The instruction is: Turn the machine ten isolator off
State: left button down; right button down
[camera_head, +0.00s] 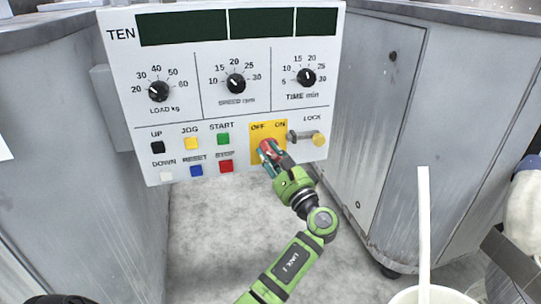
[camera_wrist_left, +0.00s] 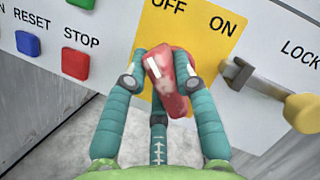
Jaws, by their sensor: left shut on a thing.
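The panel marked TEN (camera_head: 185,118) stands ahead in the head view. Its isolator is a red handle (camera_wrist_left: 172,84) on a yellow plate (camera_wrist_left: 205,53) marked OFF and ON; it also shows in the head view (camera_head: 266,146). My left gripper (camera_wrist_left: 160,75) is shut on the red handle, with teal fingers on both sides and a third below. The handle sits tilted, its white mark on the upper left side, toward OFF rather than ON. The fingers hide part of the handle. My right gripper is not in view.
A grey hasp with a brass padlock (camera_head: 318,139) sits just right of the yellow plate. Push buttons, including the red STOP button (camera_head: 226,166), lie to its left. Grey cabinets (camera_head: 385,110) flank the panel. A white bucket (camera_head: 432,296) with a white stick stands at the lower right.

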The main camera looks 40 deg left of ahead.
pick_arm(q)
jog(key=c, duration=1)
grip_release()
jog(key=v, duration=1.2)
